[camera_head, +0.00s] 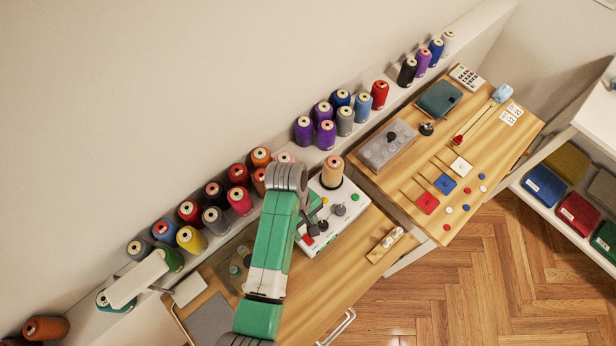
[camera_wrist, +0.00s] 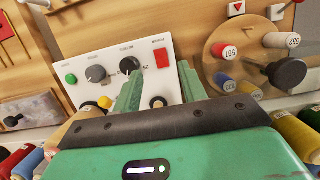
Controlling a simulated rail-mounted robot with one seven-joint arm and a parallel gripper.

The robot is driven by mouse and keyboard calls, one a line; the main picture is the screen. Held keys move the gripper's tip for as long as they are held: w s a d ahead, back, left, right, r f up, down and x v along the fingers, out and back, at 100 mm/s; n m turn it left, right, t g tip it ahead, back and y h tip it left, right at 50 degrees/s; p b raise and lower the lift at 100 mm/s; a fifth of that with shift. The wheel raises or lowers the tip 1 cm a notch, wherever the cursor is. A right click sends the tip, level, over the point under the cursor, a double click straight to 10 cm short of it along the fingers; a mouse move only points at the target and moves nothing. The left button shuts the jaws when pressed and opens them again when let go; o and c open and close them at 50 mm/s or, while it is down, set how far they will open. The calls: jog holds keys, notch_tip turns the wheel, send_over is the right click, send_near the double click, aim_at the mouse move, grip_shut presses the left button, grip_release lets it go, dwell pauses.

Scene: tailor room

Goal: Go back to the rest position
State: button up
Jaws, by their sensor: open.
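My gripper (camera_wrist: 158,82) is open, with its two green fingers apart and nothing seen between them. In the wrist view the fingers are over the white control box (camera_wrist: 112,60), near its dark knobs (camera_wrist: 129,65) and red switch (camera_wrist: 161,58). I cannot tell whether a finger touches a knob. In the head view my gripper (camera_head: 314,205) is at the left part of the control box (camera_head: 318,243), partly hidden by my green arm, which crosses the left table.
Many thread spools (camera_head: 190,238) line the wall shelf close behind my arm. A beige spool (camera_head: 333,170) stands at the control box's back. A wooden holder (camera_head: 386,243) lies at the table's front. The right table (camera_head: 488,150) carries small items. Floor (camera_head: 470,290) in front is clear.

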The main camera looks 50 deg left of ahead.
jog(key=shift+a+r, duration=0.2)
jog(key=shift+r, duration=0.45)
jog(key=w+d+r+m+t+y, duration=0.1)
jog(key=w+r+m+t+y, duration=0.3)
jog(key=w+r, duration=0.7)
jog(key=w+d+r+m+t+y, duration=0.2)
jog(key=w+r+m+t, duration=0.4)
jog(key=r, duration=0.8)
jog(key=w+d+r+m+t, duration=0.1)
jog(key=d+r+t, duration=0.25)
jog(key=r, duration=0.75)
jog(key=w+d+r+m+t, duration=0.25)
jog(key=d+r, duration=0.25)
jog(key=r, duration=0.5)
jog(key=s+d+r+m+t+h+p, duration=0.1)
jog(key=s+d+r+m+t, duration=0.15)
jog(key=s+d+r, duration=0.4)
jog(key=s+d+r+m+t+h+p, duration=0.1)
jog(key=s+d+r+t, duration=0.2)
jog(key=r, duration=0.7)
jog(key=s+d+r+m+t+h+p, duration=0.1)
jog(key=s+d+r+m+t, duration=0.1)
jog(key=s+d+r+t, duration=0.45)
jog(key=w+a+r+g+p, duration=0.2)
jog(key=a+r+g+p, duration=0.1)
jog(key=r+p, duration=0.6)
jog(key=shift+a+r, duration=0.3)
jog(key=shift+r, duration=0.6)
